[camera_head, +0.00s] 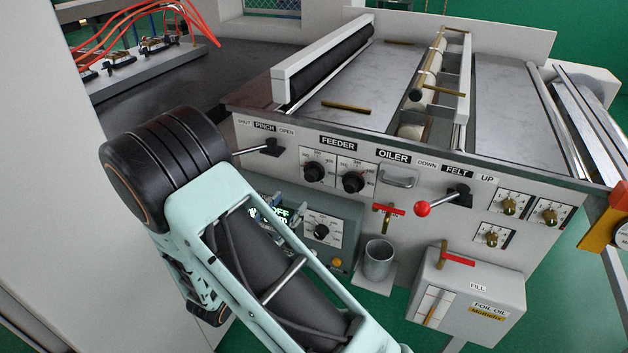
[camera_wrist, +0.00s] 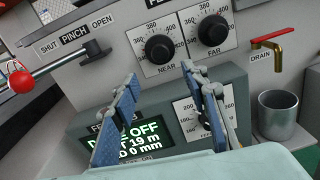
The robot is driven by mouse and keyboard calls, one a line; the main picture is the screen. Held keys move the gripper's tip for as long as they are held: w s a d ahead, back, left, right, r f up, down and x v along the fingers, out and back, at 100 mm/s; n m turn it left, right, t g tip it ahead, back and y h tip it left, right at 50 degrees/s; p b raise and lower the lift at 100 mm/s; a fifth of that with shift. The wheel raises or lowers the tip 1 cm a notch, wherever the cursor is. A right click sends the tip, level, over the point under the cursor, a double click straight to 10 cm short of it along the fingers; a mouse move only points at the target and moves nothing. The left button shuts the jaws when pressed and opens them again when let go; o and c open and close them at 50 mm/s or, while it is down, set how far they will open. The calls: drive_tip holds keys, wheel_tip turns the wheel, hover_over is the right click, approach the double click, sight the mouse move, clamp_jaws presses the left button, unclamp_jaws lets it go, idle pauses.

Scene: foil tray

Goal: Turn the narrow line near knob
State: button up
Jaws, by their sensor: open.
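The NEAR knob (camera_wrist: 159,48) is black and round on a white dial plate under the FEEDER label, left of the similar FAR knob (camera_wrist: 213,30). In the head view the NEAR knob (camera_head: 314,169) is the left of the FEEDER pair. I cannot clearly read its pointer setting. My gripper (camera_wrist: 159,76) is open and empty, its blue-padded fingers spread below and in front of the NEAR knob, apart from it. In the head view my gripper (camera_head: 287,216) is small and partly hidden by my arm, near the lower control box.
The lower control box (camera_head: 348,213) juts out with a lit display (camera_wrist: 133,142) and another knob (camera_head: 321,231). The PINCH lever (camera_wrist: 62,62) with a red ball projects at left. A red-handled DRAIN tap (camera_wrist: 272,42) and metal cup (camera_wrist: 277,113) stand at right.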

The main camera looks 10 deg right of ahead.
sight(309, 179)
drive_tip(key=x, duration=1)
drive_tip(key=shift+d+p, duration=0.15)
drive_tip(key=shift+p, duration=0.25)
drive_tip(key=shift+c, duration=0.3)
clamp_jaws()
drive_tip(key=shift+m+b, duration=0.3)
drive_tip(key=shift+b, duration=0.05)
